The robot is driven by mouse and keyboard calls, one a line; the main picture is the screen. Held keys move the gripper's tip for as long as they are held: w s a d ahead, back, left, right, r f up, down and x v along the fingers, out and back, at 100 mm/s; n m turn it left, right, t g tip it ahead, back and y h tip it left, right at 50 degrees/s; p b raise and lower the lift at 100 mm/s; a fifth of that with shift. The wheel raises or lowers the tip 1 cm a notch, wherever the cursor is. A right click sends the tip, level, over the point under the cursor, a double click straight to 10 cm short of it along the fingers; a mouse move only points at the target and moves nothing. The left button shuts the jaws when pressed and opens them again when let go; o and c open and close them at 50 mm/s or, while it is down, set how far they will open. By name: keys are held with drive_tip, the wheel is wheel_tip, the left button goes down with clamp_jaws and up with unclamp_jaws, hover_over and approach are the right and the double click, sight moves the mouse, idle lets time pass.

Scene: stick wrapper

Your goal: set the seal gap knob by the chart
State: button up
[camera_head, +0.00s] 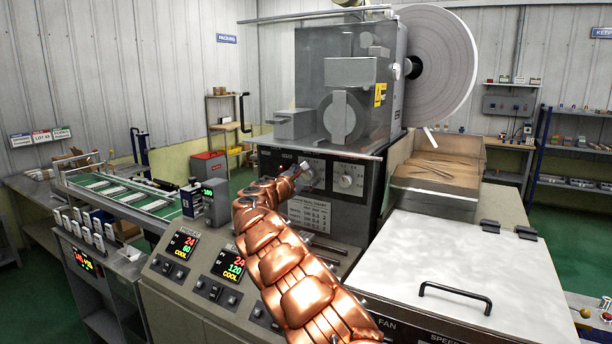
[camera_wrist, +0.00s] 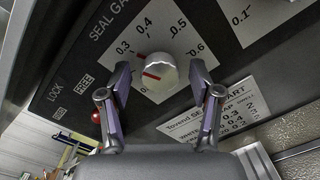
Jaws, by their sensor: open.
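The seal gap knob (camera_wrist: 158,72) is pale and round with a red line on its face, on a white dial marked 0.3 to 0.6. The line lies toward the dial's left side; I cannot tell the exact setting. My gripper (camera_wrist: 160,70) is open, one finger on each side of the knob, with gaps showing beside it. In the head view my gripper (camera_head: 291,171) is at the panel, beside the knob. The seal gap chart (camera_wrist: 228,112) is a white label below right of the knob; part is hidden by the right finger. It also shows in the head view (camera_head: 311,214), too small to read surely.
A red ball (camera_wrist: 96,117) sits left of the dial, near LOCK and FREE labels. A second knob (camera_head: 346,181) is to the right on the same panel. A control console (camera_head: 207,272) lies below, and a white lidded box (camera_head: 440,262) stands at right.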

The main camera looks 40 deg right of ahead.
drive_tip(key=c, duration=1.1)
drive_tip(key=shift+c, duration=0.2)
drive_tip(key=shift+f+b, duration=0.15)
drive_tip(key=shift+b, duration=0.4)
drive_tip(key=shift+f+m+b, duration=0.2)
drive_tip(key=shift+m+b, duration=0.5)
drive_tip(key=shift+b, duration=0.3)
drive_tip(key=m+b, duration=0.1)
drive_tip(key=b, duration=0.1)
drive_tip(key=shift+f+b, duration=0.1)
drive_tip(key=shift+b, duration=0.2)
drive_tip(key=m+b, duration=0.3)
drive_tip(key=b, duration=0.1)
drive_tip(key=shift+r+m+b, duration=0.2)
drive_tip(key=shift+m+b, duration=0.65)
drive_tip(key=shift+b, duration=0.05)
drive_tip(key=shift+r+m+b, duration=0.2)
drive_tip(key=shift+m+b, duration=0.65)
drive_tip(key=shift+b, duration=0.05)
drive_tip(key=shift+d, duration=0.1)
